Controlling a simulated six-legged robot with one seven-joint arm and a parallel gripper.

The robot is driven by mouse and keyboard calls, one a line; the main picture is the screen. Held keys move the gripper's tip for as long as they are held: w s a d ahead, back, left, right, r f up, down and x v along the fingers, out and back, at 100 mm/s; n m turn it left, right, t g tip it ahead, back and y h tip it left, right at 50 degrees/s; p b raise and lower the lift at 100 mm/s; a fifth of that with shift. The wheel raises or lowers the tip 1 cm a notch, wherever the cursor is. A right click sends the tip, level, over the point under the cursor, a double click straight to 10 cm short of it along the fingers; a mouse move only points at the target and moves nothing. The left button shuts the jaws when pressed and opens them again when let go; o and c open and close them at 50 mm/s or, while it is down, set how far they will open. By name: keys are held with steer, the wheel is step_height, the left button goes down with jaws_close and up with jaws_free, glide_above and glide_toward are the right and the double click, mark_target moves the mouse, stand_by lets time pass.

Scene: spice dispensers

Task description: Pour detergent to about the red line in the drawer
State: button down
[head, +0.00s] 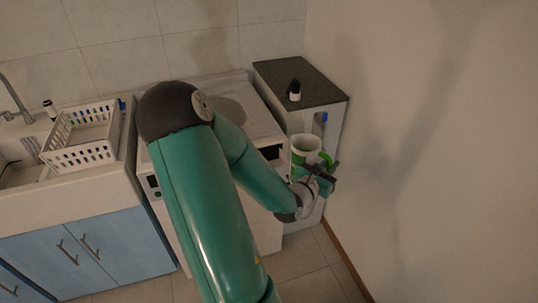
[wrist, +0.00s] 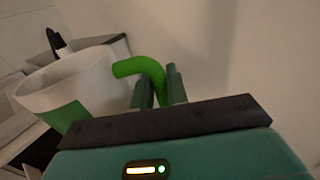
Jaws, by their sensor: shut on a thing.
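A white and green cup (head: 303,149) is held up in front of the dark-topped cabinet, beside the washing machine (head: 222,95). It also shows in the wrist view (wrist: 75,85), where it looks tilted; its contents are not visible. My gripper (head: 318,176) is shut on its curved green handle (wrist: 140,67), with the two fingers either side of the handle in the wrist view (wrist: 160,88). I cannot make out the drawer or the red line.
A dark bottle (head: 294,90) stands on the cabinet top (head: 300,78). A bare wall (head: 440,140) is close to the right of the gripper. A white basket (head: 85,137) sits by the sink on the left. Open floor (head: 310,270) lies below.

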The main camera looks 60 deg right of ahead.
mark_target(313, 154)
steer(key=shift+a+r, duration=0.1)
steer(key=shift+r, duration=0.25)
steer(key=shift+w+d+r+n, duration=0.25)
steer(key=shift+w+r+n, duration=0.2)
steer(key=shift+n, duration=0.25)
steer(key=w+n, duration=0.2)
steer(key=r+n, duration=0.1)
steer(key=shift+w+d, duration=0.3)
steer(key=shift+w, duration=0.1)
steer(key=shift+w+r+n, duration=0.2)
steer(key=shift+n, duration=0.2)
steer(key=shift+w+d+r, duration=0.15)
steer(key=shift+w+r, duration=0.05)
steer(key=shift+w+d+r+n, duration=0.15)
steer(key=shift+w+r+n, duration=0.35)
steer(key=shift+n, duration=0.1)
steer(key=shift+w+d+r+n, duration=0.15)
steer(key=shift+w+r+n, duration=0.2)
steer(key=shift+w+n, duration=0.2)
